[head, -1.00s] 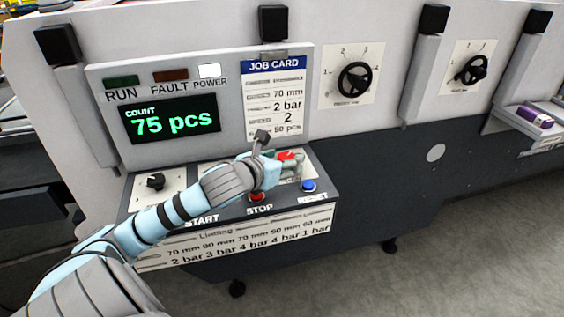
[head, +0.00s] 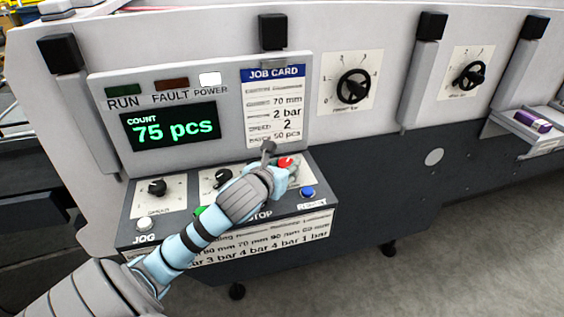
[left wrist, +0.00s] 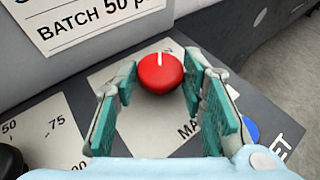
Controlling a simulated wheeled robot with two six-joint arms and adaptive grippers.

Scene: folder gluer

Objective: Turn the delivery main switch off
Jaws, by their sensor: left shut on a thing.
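The main switch is a red round knob (head: 286,161) with a white mark, on a pale plate at the right of the sloped control panel. In the left wrist view, the knob (left wrist: 160,73) sits between the two finger pads, its white line pointing up the picture. My left gripper (head: 283,176) is shut on the knob, with a finger on each side. Its wrist hides part of the panel, including most of the plate's lettering. My right gripper is not in view.
A blue RESET button (head: 308,192) sits just right of my left gripper. Two black dials (head: 157,187) (head: 216,177) and a white JOG button (head: 145,224) are to the left. The display (head: 171,125) reads 75 pcs; the POWER lamp (head: 210,79) is white.

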